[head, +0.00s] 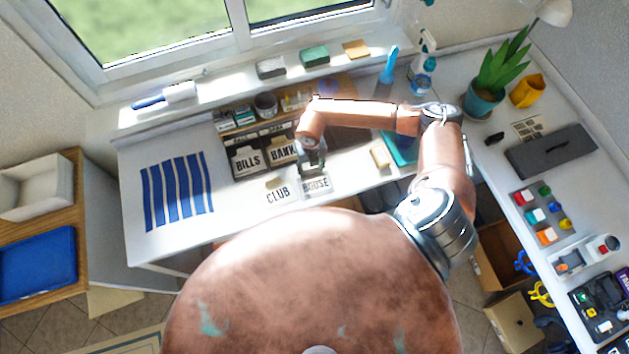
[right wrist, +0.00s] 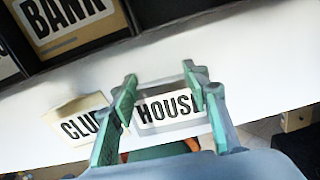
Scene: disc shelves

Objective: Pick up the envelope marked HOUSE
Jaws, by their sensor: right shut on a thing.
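The HOUSE envelope (head: 316,185) is pale grey-white with dark letters, near the front edge of the white desk in the head view. In the right wrist view the HOUSE envelope (right wrist: 168,110) is between the two green fingers of my right gripper (right wrist: 165,100). In the head view my right gripper (head: 312,168) is over the back edge of that envelope, shut on it. The CLUB envelope (head: 278,194) is cream and lies just left of it; it also shows in the right wrist view (right wrist: 80,125), partly behind a finger. My left gripper is not in view.
A dark sorter behind holds the BILLS envelope (head: 248,160) and the BANK envelope (head: 283,151). A striped blue mat (head: 177,190) lies on the left of the desk. A cream block (head: 380,155) is at the right. The desk between the mat and the sorter is clear.

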